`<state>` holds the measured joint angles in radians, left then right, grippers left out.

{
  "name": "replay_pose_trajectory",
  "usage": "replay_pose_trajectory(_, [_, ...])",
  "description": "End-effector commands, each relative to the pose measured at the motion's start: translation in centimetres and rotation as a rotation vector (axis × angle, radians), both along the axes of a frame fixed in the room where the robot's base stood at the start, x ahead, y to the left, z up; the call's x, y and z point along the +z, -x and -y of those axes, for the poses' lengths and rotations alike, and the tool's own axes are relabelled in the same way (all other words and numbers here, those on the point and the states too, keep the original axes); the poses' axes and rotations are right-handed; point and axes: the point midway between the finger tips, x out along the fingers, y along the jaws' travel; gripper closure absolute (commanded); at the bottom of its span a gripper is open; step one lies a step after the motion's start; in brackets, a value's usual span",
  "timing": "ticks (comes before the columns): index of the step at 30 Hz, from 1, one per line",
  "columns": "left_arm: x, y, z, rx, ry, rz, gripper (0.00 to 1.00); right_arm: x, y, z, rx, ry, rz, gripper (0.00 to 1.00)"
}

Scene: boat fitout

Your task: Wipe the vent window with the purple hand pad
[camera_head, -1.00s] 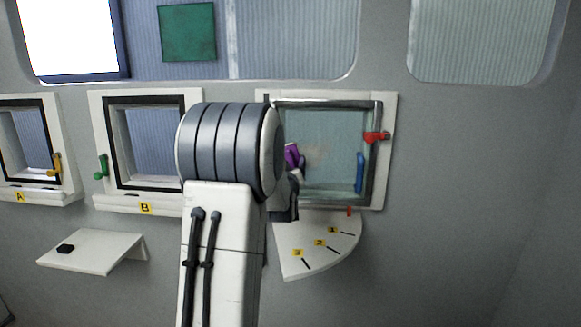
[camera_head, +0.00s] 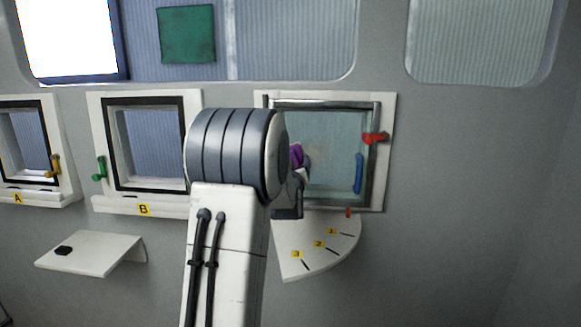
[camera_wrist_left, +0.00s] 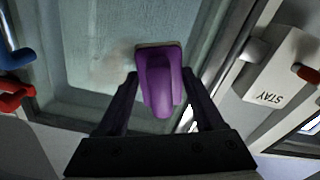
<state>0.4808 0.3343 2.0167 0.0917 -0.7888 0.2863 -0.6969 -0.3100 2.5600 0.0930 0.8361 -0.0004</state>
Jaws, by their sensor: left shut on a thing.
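The vent window (camera_head: 335,130) is the right-hand framed pane, with a blue handle (camera_head: 359,173) and a red latch (camera_head: 376,138). A faint brownish smudge shows on its glass, left of the pad in the left wrist view. The purple hand pad (camera_wrist_left: 163,85) sits between the fingers of my left gripper (camera_wrist_left: 165,100), which is shut on it. Its pale front edge is at or very near the glass; I cannot tell if it touches. In the head view my arm hides most of the gripper, and only part of the pad (camera_head: 297,155) shows. My right gripper is not in view.
Below the window is a quarter-round white plate (camera_head: 313,243) with numbered yellow labels. Window B (camera_head: 144,145) with a green latch stands to the left. A small white shelf (camera_head: 90,252) holds a black object. A white block marked STAY (camera_wrist_left: 278,75) is beside the pane.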

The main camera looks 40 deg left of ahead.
Motion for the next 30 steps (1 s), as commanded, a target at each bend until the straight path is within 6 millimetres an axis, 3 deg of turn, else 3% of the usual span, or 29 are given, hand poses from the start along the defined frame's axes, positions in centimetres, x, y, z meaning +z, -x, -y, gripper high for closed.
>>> replay_pose_trajectory(6, [0.0,-1.0,1.8,-0.003,-0.001,0.001,1.0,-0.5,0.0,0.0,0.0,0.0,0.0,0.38])
replay_pose_trajectory(30, [0.0,-3.7,5.7,-0.002,0.0,0.001,1.0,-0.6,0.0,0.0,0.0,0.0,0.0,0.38])
